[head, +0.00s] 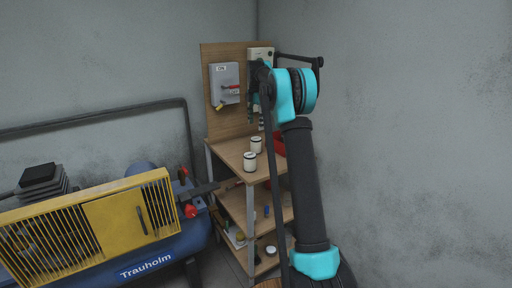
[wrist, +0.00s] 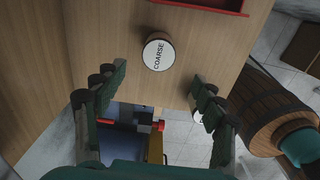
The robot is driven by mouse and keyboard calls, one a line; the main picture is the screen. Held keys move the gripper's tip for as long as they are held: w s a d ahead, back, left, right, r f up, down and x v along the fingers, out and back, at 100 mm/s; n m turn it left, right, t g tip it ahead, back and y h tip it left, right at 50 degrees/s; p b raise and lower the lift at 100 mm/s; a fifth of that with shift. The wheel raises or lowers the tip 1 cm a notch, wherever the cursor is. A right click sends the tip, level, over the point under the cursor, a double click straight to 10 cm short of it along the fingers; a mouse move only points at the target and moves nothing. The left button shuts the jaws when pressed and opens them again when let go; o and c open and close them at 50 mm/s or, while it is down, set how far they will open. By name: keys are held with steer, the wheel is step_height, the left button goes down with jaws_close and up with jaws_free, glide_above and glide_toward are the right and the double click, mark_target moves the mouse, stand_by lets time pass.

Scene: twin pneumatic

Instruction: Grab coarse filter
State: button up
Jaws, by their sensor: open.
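The coarse filter (wrist: 158,53) is a short white cylinder with a dark rim and COARSE printed on its top. It stands upright on the wooden shelf top in the wrist view. My gripper (wrist: 155,76) is open and empty, its fingers spread to either side below the filter in the picture and apart from it. A second white cylinder (wrist: 197,117) is partly hidden by the right finger. In the head view two white cylinders, one farther back (head: 256,144) and one nearer (head: 249,161), stand on the shelf top; their labels are unreadable there. My gripper (head: 256,119) hangs above them.
A wooden board (head: 228,120) with a grey switch box (head: 224,84) rises behind. A blue and yellow compressor (head: 150,264) stands left of the shelf. A barrel (wrist: 262,108) shows in the wrist view.

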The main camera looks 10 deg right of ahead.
mark_target(256, 139)
step_height(256, 139, down, 9)
steer(key=shift+w+f, duration=0.1)
stand_by(0.5)
steer(key=shift+c, duration=0.6)
steer(key=c, duration=1.2)
steer(key=shift+o, duration=0.2)
